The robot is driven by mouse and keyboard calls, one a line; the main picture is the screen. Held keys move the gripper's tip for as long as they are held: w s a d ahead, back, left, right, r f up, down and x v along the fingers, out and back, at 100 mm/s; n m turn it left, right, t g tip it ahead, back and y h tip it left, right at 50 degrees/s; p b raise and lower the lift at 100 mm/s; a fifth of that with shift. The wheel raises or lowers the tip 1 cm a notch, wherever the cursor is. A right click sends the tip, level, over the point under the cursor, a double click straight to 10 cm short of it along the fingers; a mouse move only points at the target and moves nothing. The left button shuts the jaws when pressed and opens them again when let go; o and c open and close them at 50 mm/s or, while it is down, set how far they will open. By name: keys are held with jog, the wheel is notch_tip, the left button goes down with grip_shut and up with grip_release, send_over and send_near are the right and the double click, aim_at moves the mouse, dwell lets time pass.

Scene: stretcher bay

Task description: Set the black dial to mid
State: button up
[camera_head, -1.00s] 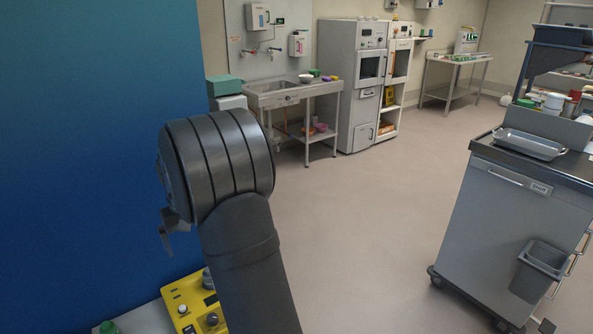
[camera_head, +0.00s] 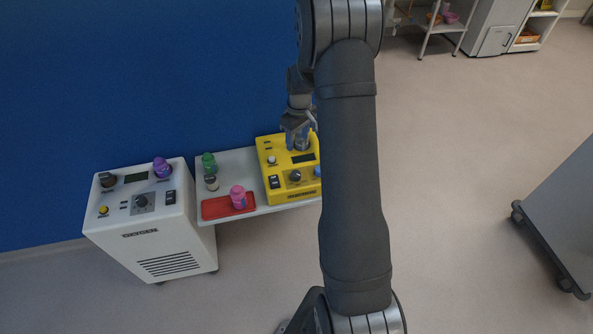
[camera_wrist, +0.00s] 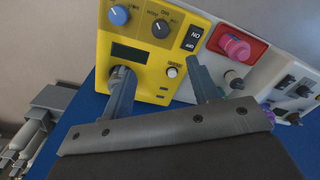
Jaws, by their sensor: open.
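A black dial (camera_head: 295,176) sits on the yellow device (camera_head: 270,190), beside a black switch. It shows in the wrist view as a round black knob (camera_wrist: 160,28) with a pale mark; labels lie around it, but its setting is too small to read. A blue dial (camera_wrist: 119,15) is beside it. My gripper (camera_head: 297,124) is above the far edge of the yellow device. In the wrist view its open fingers (camera_wrist: 160,78) stand apart, short of the black dial. The left finger partly covers a grey round part of the device, and I cannot tell if they touch.
A white cabinet (camera_head: 165,240) at left carries another dark knob (camera_head: 141,201) and a purple item (camera_head: 162,167). A blue wall (camera_head: 140,80) stands behind.

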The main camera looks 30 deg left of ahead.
aim_at(296, 173)
jog(key=f, duration=1.6)
jog(key=shift+s+f, duration=0.25)
jog(key=shift+s, duration=0.15)
jog(key=c, duration=1)
